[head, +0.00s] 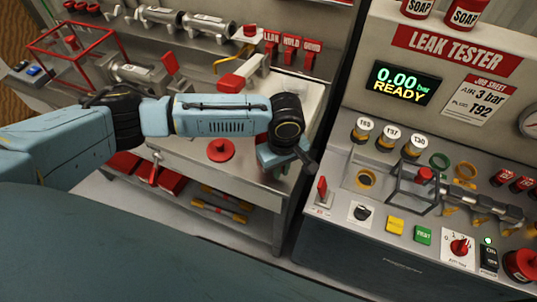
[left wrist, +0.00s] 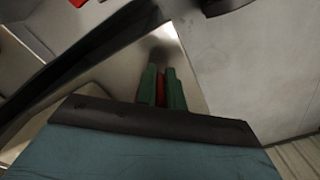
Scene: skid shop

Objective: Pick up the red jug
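Two red containers marked SOAP stand at the top right of the head view, one at the left (head: 419,8) and one at the right (head: 466,14). Their tops are cut off by the frame. I cannot tell whether either is the red jug. My left gripper (head: 284,164) hangs over the right edge of the workbench, well below and left of them. In the left wrist view its two green fingers (left wrist: 161,88) are close together with a narrow red strip between them. I cannot tell whether that red is held. My right gripper is not in view.
The workbench (head: 190,165) carries a red disc (head: 220,150) and a red wire frame (head: 75,50). The leak tester console (head: 340,215) stands right of a gap, crowded with buttons, fittings and several weights.

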